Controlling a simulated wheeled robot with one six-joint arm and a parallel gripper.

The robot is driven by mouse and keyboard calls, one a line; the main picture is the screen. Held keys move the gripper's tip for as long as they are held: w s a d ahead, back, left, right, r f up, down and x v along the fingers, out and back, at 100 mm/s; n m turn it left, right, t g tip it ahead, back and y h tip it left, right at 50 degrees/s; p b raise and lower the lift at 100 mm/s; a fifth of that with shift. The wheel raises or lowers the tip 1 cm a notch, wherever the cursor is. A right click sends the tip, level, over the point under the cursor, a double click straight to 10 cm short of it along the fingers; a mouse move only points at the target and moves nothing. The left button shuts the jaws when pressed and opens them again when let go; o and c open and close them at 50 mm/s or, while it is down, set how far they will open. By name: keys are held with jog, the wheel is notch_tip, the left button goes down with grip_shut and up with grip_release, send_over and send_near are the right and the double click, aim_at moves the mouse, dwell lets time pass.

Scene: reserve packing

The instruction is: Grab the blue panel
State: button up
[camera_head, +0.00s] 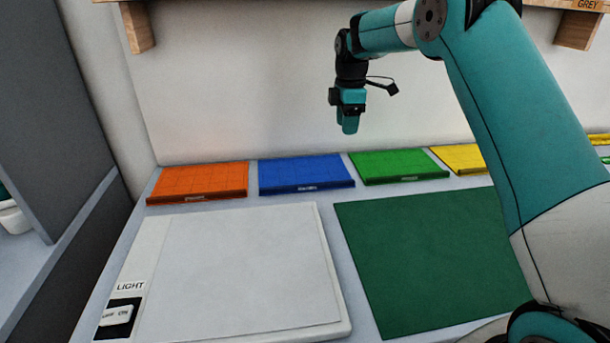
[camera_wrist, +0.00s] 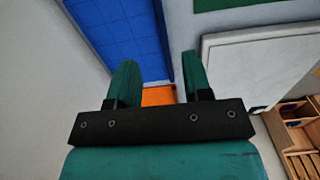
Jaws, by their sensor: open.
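The blue panel (camera_head: 305,173) lies flat on the table against the back wall, between an orange panel (camera_head: 198,183) and a green panel (camera_head: 398,166). It has a grid surface and a small label on its front edge. My gripper (camera_head: 350,128) is above the table, over the back row and higher than the panels, pointing down. In the wrist view the two fingers (camera_wrist: 158,82) are apart with nothing held between them. The blue panel (camera_wrist: 125,35) shows beyond the fingertips there, partly hidden by the left finger, and the orange panel (camera_wrist: 158,96) shows between the fingers.
A white light pad (camera_head: 240,270) marked LIGHT lies at the front left, with a dark green mat (camera_head: 430,255) to its right. Yellow panels (camera_head: 460,157) continue the row at right. A wooden shelf with brackets (camera_head: 138,27) hangs above. A dark cabinet side (camera_head: 55,110) stands at left.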

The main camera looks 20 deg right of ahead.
jog(key=p, duration=0.2)
send_over(343, 181)
notch_tip(343, 181, down, 12)
jog(key=shift+s+f, duration=0.1)
jog(key=shift+f, duration=0.1)
jog(key=shift+f+p, duration=1.15)
jog(key=shift+f, duration=1.45)
grip_shut()
